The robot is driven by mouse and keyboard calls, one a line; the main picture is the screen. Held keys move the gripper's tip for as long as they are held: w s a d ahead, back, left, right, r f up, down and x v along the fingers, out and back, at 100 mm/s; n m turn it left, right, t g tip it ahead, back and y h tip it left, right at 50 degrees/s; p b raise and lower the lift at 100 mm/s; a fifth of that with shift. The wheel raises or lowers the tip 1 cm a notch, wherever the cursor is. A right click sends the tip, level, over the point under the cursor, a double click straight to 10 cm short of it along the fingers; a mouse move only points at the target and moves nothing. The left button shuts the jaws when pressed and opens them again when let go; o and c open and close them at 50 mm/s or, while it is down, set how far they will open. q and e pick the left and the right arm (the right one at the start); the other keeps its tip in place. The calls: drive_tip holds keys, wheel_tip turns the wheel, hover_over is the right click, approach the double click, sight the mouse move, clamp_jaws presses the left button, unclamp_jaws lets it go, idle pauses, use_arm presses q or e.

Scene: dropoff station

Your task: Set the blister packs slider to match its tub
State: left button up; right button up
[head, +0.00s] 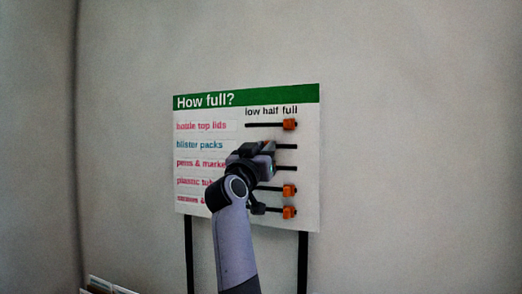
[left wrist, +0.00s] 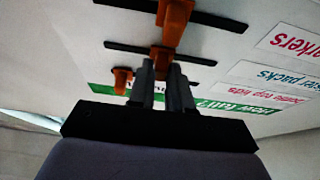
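The "blister packs" label (head: 199,145) is second from the top. Its orange slider (head: 267,144) is mostly hidden behind my left gripper (head: 266,150), around the middle of its track, under "half". In the left wrist view, turned upside down, the blister packs slider (left wrist: 162,60) fills the gap between the fingertips of my left gripper (left wrist: 162,70), which looks shut on it. The tub does not show. My right gripper is not in view.
The bottle top lids slider (head: 290,124) stands at the full end. The pens and markers slider (left wrist: 176,18) is close to my left fingers. Two lower sliders (head: 289,190) (head: 289,212) sit at the right. Pale box edges (head: 100,284) show at the bottom left.

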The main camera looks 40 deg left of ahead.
use_arm(q)
drive_tip(key=shift+o, duration=1.3)
drive_tip(key=b+v, duration=0.2)
drive_tip(key=v, duration=0.5)
drive_tip(key=shift+s+f, duration=0.1)
